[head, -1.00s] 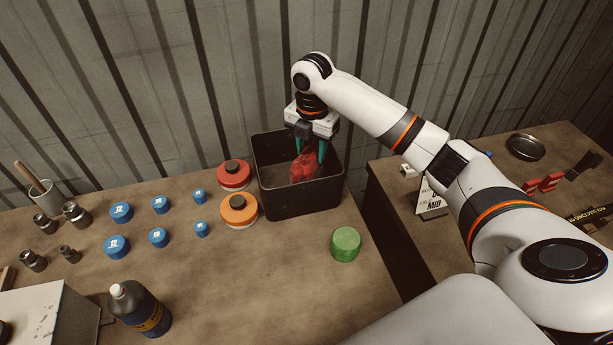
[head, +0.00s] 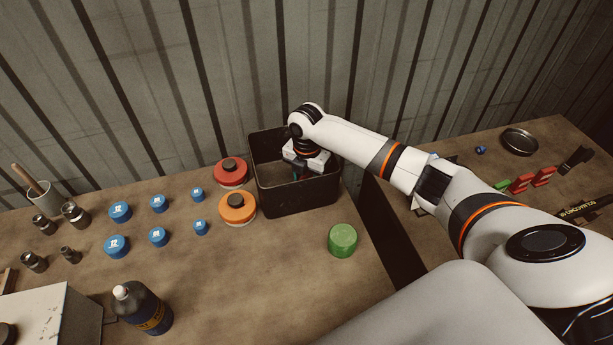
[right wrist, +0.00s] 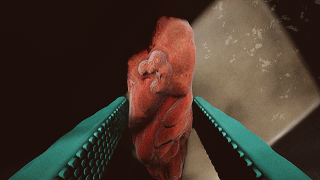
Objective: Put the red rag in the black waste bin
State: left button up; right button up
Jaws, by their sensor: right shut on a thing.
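The black waste bin (head: 300,197) stands at the back right of the near bench, against the corrugated wall. My right gripper (head: 298,172) reaches down inside the bin, and its fingertips are hidden behind the front wall in the head view. In the right wrist view the red rag (right wrist: 162,95) is between the two teal fingers of my right gripper (right wrist: 160,110), which is shut on it. The rag cannot be seen in the head view. Whether the rag touches the bin floor cannot be told. My left gripper is not in view.
A red-lidded tin (head: 231,173) and an orange-lidded tin (head: 238,207) stand close left of the bin. A green tin (head: 342,240) is in front. Several blue caps, sockets and a dark bottle (head: 142,308) are further left. A gap separates the right bench (head: 480,150).

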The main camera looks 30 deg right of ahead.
aim_at(307, 177)
jog(key=shift+f, duration=0.1)
jog(key=o, duration=0.9)
notch_tip(307, 177, up, 12)
jog(key=b, duration=0.2)
